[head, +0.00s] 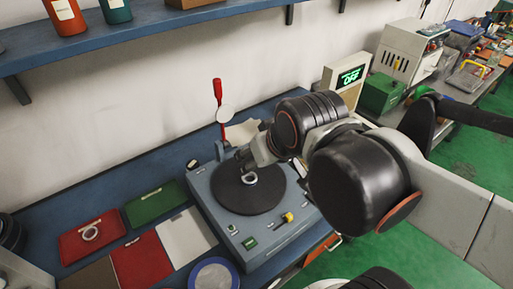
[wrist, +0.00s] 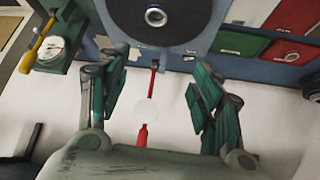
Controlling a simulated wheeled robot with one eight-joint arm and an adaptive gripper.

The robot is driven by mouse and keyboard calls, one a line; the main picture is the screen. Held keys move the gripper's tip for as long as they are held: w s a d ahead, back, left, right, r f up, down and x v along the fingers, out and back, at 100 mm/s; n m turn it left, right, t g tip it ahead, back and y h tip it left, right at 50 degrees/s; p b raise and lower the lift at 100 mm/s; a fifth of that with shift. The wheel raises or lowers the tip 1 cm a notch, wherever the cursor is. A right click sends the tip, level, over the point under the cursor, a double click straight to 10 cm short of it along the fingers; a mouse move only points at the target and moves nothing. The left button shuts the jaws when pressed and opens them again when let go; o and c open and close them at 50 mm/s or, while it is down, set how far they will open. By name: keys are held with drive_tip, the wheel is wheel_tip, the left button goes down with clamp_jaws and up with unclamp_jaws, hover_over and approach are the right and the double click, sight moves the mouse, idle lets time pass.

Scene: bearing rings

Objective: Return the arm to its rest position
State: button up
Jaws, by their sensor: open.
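My gripper (head: 243,158) is at the end of my arm, which reaches in from the right over the grey-blue machine (head: 227,228). In the wrist view my gripper (wrist: 160,66) has its green-padded fingers spread apart with nothing between them. A metal ring (head: 249,180) lies on the machine's black round plate (head: 255,202). The ring (wrist: 156,16) also shows in the wrist view, beyond the fingertips and apart from them. My arm hides part of the machine's right side.
A red-handled lever (head: 217,92) stands upright behind the plate. A red tray (head: 75,246) holds another ring (head: 90,233). A green tray (head: 153,205) and white tray (head: 186,236) lie nearby. A display (head: 350,76) reads OFF. A blue shelf (head: 150,36) hangs above.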

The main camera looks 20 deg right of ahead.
drive_tip(key=shift+s+d+f, duration=0.15)
drive_tip(key=shift+s+d, duration=0.1)
drive_tip(key=shift+s, duration=0.5)
